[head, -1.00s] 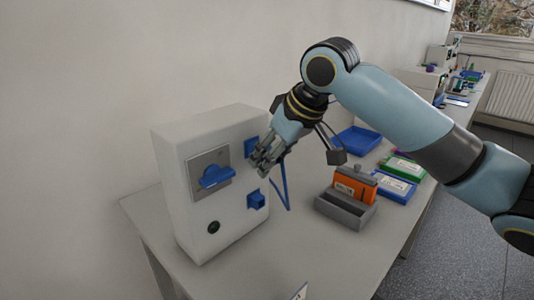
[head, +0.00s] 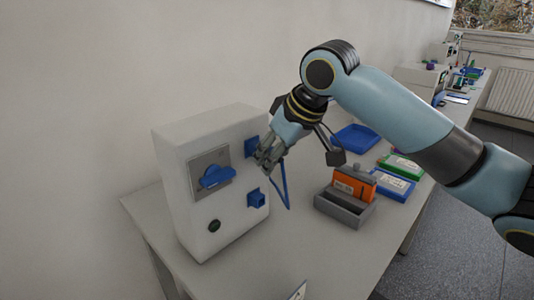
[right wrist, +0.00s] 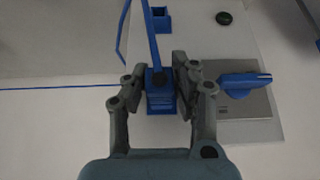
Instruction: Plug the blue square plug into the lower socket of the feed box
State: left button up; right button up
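The white feed box (head: 235,232) stands at the left of the table. Its blue upper socket (head: 251,146) is partly covered by my right gripper (head: 266,157). The blue lower socket (head: 257,199) is empty; it also shows in the right wrist view (right wrist: 161,18). In the right wrist view my right gripper (right wrist: 162,80) has its fingers on both sides of the blue square plug (right wrist: 160,98) and appears shut on it, in front of the upper socket. How far the plug sits in that socket is hidden. Its blue cable (head: 284,185) hangs down in a loop. My left gripper is not in view.
A blue handle (head: 216,177) sticks out of the box front above a dark round button (head: 214,226). A grey holder (head: 343,210) with an orange item (head: 354,186), a blue tray (head: 355,138) and flat blue and green boxes stand to the right. The front table is mostly clear.

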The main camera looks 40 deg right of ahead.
jog(key=shift+c, duration=0.5)
jog(key=shift+s+p, duration=0.3)
jog(key=shift+c, duration=0.4)
jog(key=s+p, duration=0.2)
jog(key=s, duration=0.1)
jog(key=s+p, duration=0.1)
jog(key=s, duration=0.1)
jog(key=shift+d+p, duration=0.25)
jog(key=shift+p, duration=0.15)
